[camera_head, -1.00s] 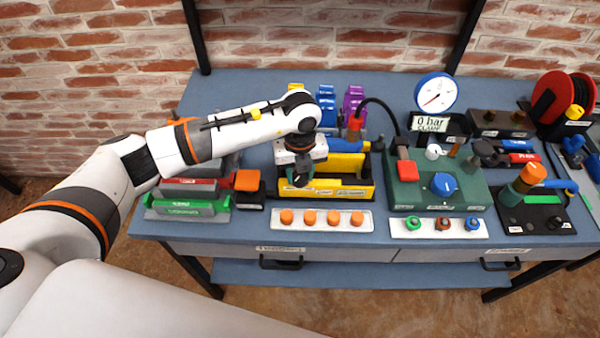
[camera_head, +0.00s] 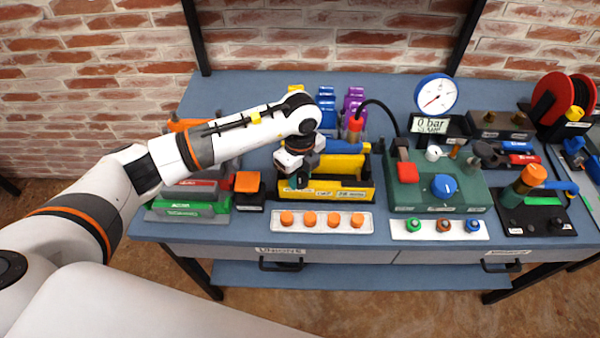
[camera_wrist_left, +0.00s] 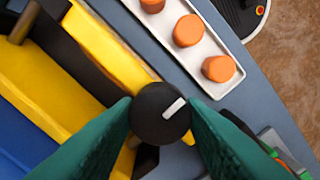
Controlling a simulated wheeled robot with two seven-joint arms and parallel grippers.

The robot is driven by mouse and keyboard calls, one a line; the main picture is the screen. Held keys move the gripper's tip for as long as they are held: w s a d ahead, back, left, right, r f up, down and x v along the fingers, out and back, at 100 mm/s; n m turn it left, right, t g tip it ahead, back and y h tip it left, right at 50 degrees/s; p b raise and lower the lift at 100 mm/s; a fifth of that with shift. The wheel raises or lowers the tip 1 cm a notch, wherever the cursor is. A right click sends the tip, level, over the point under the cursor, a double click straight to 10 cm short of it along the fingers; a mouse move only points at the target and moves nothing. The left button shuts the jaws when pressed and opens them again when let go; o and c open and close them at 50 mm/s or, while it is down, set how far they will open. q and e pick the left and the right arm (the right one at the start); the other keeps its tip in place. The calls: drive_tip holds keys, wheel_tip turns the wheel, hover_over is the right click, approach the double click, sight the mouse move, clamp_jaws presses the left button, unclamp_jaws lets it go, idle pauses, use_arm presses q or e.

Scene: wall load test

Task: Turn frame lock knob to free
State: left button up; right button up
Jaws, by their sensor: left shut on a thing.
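The frame lock knob (camera_wrist_left: 151,122) is a round black knob with a white pointer mark, seen in the left wrist view. The mark slants toward the upper right of that picture. My left gripper (camera_wrist_left: 160,112) has its green fingers closed on both sides of the knob. In the head view my left gripper (camera_head: 297,182) points down at the left front end of the yellow frame (camera_head: 345,194), and it hides the knob there. The yellow frame also shows in the wrist view (camera_wrist_left: 113,50). My right gripper is in neither view.
A white tray of orange caps (camera_head: 323,226) lies just in front of the frame. An orange-topped black block (camera_head: 249,190) stands close to the left. A green box with a blue dial (camera_head: 444,187) stands to the right.

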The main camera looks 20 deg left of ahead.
sight(300, 177)
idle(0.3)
use_arm(q)
drive_tip(key=o, duration=1)
drive_tip(key=shift+r, duration=0.15)
wheel_tip(300, 177, up, 12)
drive_tip(key=b, duration=0.2)
drive_tip(key=shift+b, duration=0.3)
